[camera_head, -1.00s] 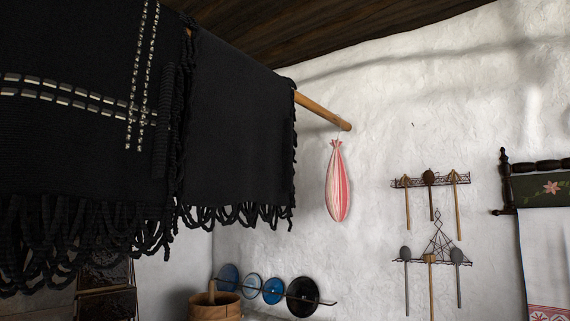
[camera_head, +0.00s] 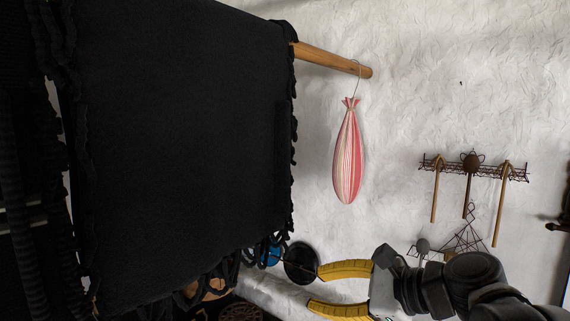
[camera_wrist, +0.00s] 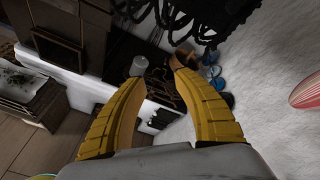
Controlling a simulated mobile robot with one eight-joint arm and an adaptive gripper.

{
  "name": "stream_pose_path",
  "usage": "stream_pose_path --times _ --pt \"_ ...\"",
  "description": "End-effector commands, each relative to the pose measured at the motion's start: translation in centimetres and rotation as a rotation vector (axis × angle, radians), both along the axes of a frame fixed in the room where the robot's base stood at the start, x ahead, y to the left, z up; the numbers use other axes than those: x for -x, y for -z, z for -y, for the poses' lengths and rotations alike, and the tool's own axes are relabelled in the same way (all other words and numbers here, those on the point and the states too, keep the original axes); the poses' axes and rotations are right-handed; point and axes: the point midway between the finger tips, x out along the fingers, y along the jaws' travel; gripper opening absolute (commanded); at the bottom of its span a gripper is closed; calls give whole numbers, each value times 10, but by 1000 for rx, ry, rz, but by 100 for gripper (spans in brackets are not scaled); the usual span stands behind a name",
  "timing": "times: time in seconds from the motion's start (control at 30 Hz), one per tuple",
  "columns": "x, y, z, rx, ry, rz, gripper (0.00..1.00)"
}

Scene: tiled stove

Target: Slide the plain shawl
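The plain black shawl (camera_head: 190,140) hangs over a wooden pole (camera_head: 330,58) in the head view, with a looped fringe along its lower edge. A second black shawl (camera_head: 22,190) with light stitched marks hangs at the far left, beside it. My gripper (camera_head: 312,288) is at the lower middle, right of and below the plain shawl's lower right corner. Its two yellow fingers are spread and nothing is between them. In the wrist view the open fingers (camera_wrist: 150,75) show, with black looped fringe (camera_wrist: 185,15) beyond them at the top.
A red-and-white striped bag (camera_head: 347,155) hangs from the pole's end. Wooden utensils (camera_head: 470,180) hang on the white wall at right. A dark round lid (camera_head: 301,262) is behind my fingertips. A stove ledge (camera_wrist: 160,97) shows in the wrist view.

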Motion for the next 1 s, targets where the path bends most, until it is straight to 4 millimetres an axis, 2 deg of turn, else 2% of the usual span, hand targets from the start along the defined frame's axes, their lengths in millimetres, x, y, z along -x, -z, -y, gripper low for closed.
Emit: stream_pose_path --times 0.03,0.1,0.2,0.33,0.43,0.57,1.0 --pt "-12 -55 1 -106 28 -39 36" --pt "-26 -101 3 -257 60 -95 36" --pt "-43 -156 8 -441 87 -165 36" --pt "-57 -204 14 -610 100 -230 36" --pt "-62 -222 18 -681 103 -259 36" --pt "-69 -228 14 -713 100 -273 36" --pt "-117 -227 -50 -711 99 -273 36"
